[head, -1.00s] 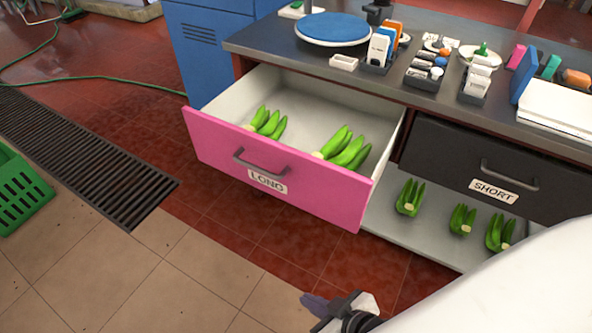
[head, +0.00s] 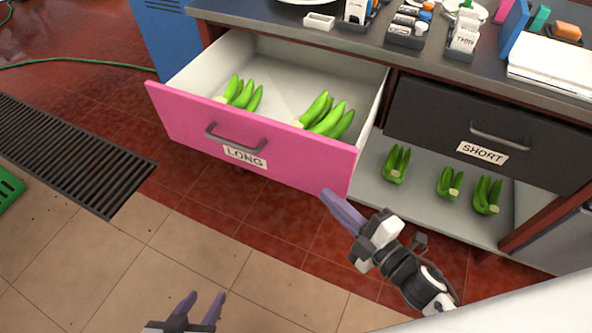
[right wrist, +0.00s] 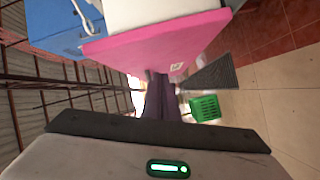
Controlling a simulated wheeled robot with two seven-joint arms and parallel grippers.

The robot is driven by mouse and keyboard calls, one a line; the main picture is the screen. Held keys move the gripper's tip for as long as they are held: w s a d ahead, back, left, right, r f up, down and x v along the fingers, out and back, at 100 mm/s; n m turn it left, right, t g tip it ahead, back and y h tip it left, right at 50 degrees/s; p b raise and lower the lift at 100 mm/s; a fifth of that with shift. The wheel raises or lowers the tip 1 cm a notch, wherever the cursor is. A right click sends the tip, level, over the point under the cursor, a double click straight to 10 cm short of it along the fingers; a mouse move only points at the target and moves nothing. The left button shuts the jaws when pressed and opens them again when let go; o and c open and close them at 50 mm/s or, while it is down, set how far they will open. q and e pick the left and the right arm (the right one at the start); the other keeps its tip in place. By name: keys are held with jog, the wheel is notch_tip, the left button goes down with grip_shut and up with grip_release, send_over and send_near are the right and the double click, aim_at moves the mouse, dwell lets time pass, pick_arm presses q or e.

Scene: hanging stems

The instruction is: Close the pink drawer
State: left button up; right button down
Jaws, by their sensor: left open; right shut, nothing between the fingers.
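The pink drawer (head: 262,145), labelled LONG, stands pulled open from the counter in the head view, with two bunches of green bananas (head: 326,116) inside. Its dark bar handle (head: 234,140) is on the front. My right gripper (head: 330,196) is shut and empty, its fingertips close to the lower right corner of the drawer front; I cannot tell if they touch. In the right wrist view the pink drawer front (right wrist: 150,52) lies beyond the shut fingers (right wrist: 160,92). My left gripper (head: 200,300) is open and empty at the bottom, in front of the drawer and apart from it.
A dark drawer (head: 488,138) labelled SHORT is shut on the right, above a grey shelf (head: 420,209) with several short banana bunches. The counter top (head: 300,40) holds small containers. A floor grate (head: 65,150) lies left. The floor before the drawer is clear.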

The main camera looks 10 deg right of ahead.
aim_at(292, 166)
jog(key=w+a+n+y, duration=0.1)
jog(key=w+a+n, duration=0.1)
jog(key=w, duration=0.1)
jog(key=w+a+n+g+y, duration=0.1)
jog(key=w+a+n, duration=0.1)
jog(key=w+a, duration=0.1)
jog(key=w+a+n+y, duration=0.2)
jog(key=w+n, duration=0.1)
jog(key=shift+w+a+r+g, duration=0.2)
jog(key=shift+w+r+g, duration=0.1)
jog(key=shift+w, duration=0.05)
jog(key=shift+w+d+b, duration=0.3)
jog(key=shift+w, duration=0.05)
